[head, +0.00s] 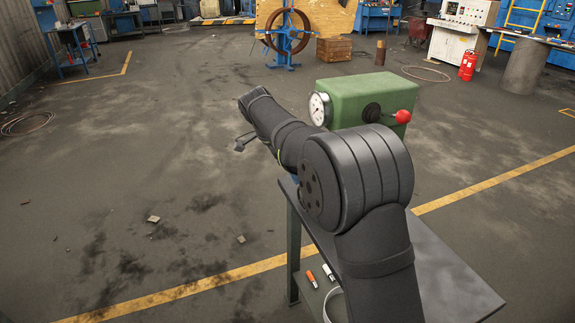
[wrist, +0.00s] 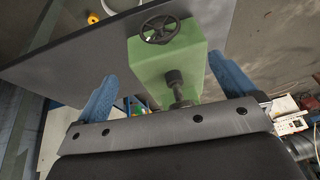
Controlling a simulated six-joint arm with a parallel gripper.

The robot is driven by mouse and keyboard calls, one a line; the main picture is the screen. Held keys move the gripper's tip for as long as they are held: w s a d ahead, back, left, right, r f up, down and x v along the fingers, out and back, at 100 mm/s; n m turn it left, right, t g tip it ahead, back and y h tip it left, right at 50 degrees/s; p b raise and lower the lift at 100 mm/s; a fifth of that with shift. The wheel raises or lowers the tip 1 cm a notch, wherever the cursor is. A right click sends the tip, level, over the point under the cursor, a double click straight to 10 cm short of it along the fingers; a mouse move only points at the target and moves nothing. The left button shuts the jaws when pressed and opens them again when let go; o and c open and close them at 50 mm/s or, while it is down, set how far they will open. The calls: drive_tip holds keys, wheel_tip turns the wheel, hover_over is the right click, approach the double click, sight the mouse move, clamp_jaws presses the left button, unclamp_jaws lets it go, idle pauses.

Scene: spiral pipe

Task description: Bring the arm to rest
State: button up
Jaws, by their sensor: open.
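My gripper (wrist: 163,69) shows in the wrist view with two blue fingers spread wide apart, with nothing held between them. In the head view my dark arm reaches away to the left of a green box (head: 358,98), and the fingers cannot be made out there. The green box has a round dial (head: 318,109) and a lever with a red ball (head: 403,117). In the wrist view the green box (wrist: 150,60) appears beyond and between the fingers, with a dark handwheel (wrist: 160,30) and a dark shaft (wrist: 177,90). Contact with the fingers is not visible.
The green box stands on a dark-topped table (head: 450,275), partly hidden by my arm. An orange-handled item (head: 311,279) and a white one (head: 327,271) lie below the tabletop. A wheel stand (head: 287,35), wooden crate (head: 334,49) and red cylinder (head: 468,65) stand farther back. Left floor is mostly open.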

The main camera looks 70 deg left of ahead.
drive_tip(key=x, duration=1.7)
drive_tip(key=shift+f, duration=0.3)
drive_tip(key=shift+r, duration=0.1)
